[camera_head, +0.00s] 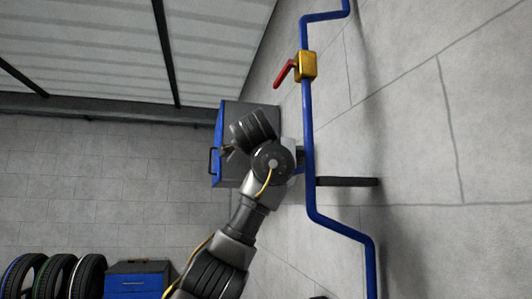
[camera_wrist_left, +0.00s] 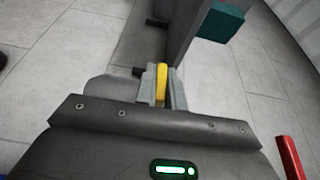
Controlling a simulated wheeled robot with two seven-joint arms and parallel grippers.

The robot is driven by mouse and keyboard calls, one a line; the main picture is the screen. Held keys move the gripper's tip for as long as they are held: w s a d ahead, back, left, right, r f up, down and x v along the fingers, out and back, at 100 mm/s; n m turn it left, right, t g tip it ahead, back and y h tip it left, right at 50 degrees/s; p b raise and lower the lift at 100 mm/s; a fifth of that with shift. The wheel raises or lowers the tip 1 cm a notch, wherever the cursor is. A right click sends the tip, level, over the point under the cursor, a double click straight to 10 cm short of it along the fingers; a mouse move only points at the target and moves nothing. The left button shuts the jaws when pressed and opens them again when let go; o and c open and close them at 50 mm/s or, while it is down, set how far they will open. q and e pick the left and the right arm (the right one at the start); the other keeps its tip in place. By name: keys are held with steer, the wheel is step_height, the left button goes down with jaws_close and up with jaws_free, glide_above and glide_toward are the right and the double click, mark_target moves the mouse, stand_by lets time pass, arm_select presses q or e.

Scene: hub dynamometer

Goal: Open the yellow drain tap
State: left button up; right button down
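A narrow yellow lever (camera_wrist_left: 161,84), which looks like the drain tap's handle, stands between the fingers of my left gripper (camera_wrist_left: 163,92) in the left wrist view. The two pale fingers lie close against its sides, and the gripper looks shut on it. Its lower end is hidden by the gripper body. In the head view my left arm reaches up to a blue and dark grey cabinet (camera_head: 230,113); the fingertips and the yellow lever cannot be made out there. My right gripper is in neither view.
A blue pipe (camera_head: 308,130) runs just right of my left wrist, with a yellow valve body (camera_head: 307,65) and red handle (camera_head: 284,73) higher up. Tyres (camera_head: 88,277) and a blue chest (camera_head: 137,281) stand at lower left. A red bar (camera_wrist_left: 290,158) is close at lower right.

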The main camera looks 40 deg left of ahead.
arm_select(q)
jaws_close()
